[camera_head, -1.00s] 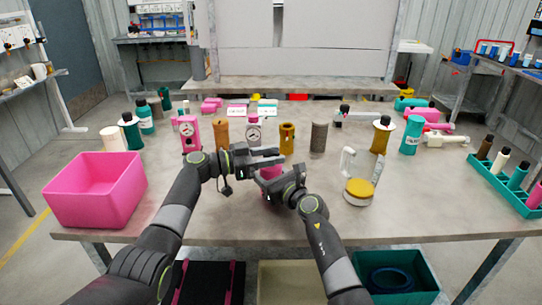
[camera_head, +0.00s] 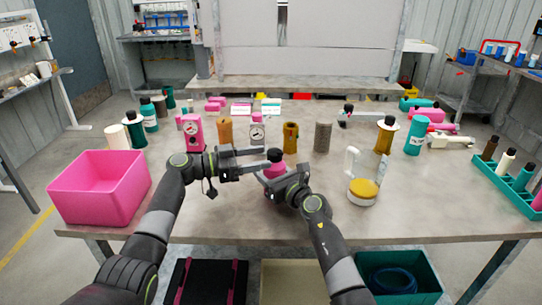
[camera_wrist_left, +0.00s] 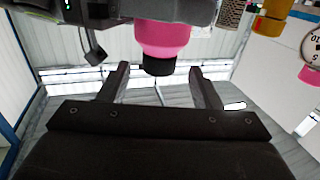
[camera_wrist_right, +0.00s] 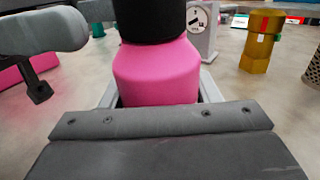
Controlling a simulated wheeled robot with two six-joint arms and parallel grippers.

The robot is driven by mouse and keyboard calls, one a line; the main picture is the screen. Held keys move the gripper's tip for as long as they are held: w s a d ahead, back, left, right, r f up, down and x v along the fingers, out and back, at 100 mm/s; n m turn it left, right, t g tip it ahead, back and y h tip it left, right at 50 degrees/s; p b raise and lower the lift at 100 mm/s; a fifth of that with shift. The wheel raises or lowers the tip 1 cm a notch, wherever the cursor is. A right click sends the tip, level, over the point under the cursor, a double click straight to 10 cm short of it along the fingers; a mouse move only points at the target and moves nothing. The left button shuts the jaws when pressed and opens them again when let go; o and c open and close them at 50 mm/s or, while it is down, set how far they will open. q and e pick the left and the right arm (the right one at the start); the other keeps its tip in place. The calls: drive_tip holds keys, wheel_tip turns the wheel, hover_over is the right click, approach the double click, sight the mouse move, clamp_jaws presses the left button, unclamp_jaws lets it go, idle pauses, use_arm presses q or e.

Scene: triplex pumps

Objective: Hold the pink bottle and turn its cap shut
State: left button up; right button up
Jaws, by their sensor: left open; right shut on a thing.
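The pink bottle (camera_head: 274,171) stands upright near the middle of the table, its black cap (camera_head: 275,155) on top. My right gripper (camera_head: 279,183) is shut around the bottle's body. The right wrist view shows the pink body (camera_wrist_right: 156,72) between the fingers and the black cap (camera_wrist_right: 160,20) seated above it. My left gripper (camera_head: 262,158) is open, just left of the cap at cap height. In the left wrist view, the picture is upside down and the cap (camera_wrist_left: 158,67) lies in line with the gap between the open fingers (camera_wrist_left: 160,80). I cannot tell how tightly the cap sits.
A pink bin (camera_head: 98,190) stands at the table's left. Gauges, cylinders and small boxes stand behind the bottle. The front of the table is mostly clear.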

use_arm(q)
drive_tip(key=v, duration=0.7)
drive_tip(key=shift+s+a, duration=0.1)
drive_tip(key=shift+a, duration=0.05)
use_arm(e)
drive_tip(key=o, duration=1.1)
drive_tip(key=shift+o, duration=0.2)
drive_tip(key=shift+s+d, duration=0.1)
drive_tip(key=shift+s, duration=0.05)
